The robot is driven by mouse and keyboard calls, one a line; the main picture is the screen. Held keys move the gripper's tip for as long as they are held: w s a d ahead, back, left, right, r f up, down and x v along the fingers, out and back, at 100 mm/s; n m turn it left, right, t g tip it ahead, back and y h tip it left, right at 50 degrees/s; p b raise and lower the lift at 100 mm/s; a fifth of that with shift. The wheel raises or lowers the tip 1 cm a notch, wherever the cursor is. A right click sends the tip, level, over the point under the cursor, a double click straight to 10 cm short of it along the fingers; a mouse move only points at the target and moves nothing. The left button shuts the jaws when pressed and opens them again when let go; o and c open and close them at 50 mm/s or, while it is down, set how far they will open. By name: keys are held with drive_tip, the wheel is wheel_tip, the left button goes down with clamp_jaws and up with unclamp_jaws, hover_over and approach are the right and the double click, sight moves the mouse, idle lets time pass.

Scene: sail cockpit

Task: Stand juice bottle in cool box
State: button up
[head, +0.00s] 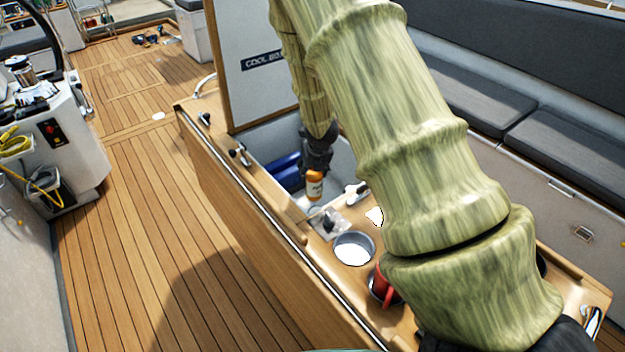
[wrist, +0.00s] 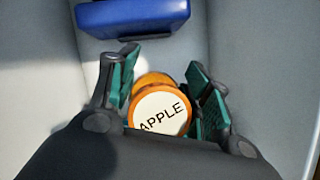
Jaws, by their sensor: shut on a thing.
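The juice bottle (head: 314,186) is orange with a pale label and hangs upright under my gripper (head: 317,152) in the head view, over the open cool box. In the wrist view its round top reads "APPLE" (wrist: 161,113). My gripper (wrist: 165,98) is shut on the bottle, with a green-padded finger on each side. The cool box (head: 345,165) has pale inner walls, and its lid (head: 250,95) stands open, marked "COOL BO…". In the wrist view the pale box interior (wrist: 235,50) surrounds the bottle. The bottle's lower end is hidden in the wrist view.
A blue block (head: 284,170) lies in the cool box, left of the bottle; it also shows at the top of the wrist view (wrist: 125,15). My arm hides the right part.

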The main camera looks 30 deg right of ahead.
sight(312, 179)
drive_tip(key=shift+f, duration=2.05)
drive_tip(key=shift+f, duration=0.2)
drive_tip(key=o, duration=1.2)
drive_tip(key=shift+r, duration=0.15)
drive_tip(key=shift+v, duration=6.05)
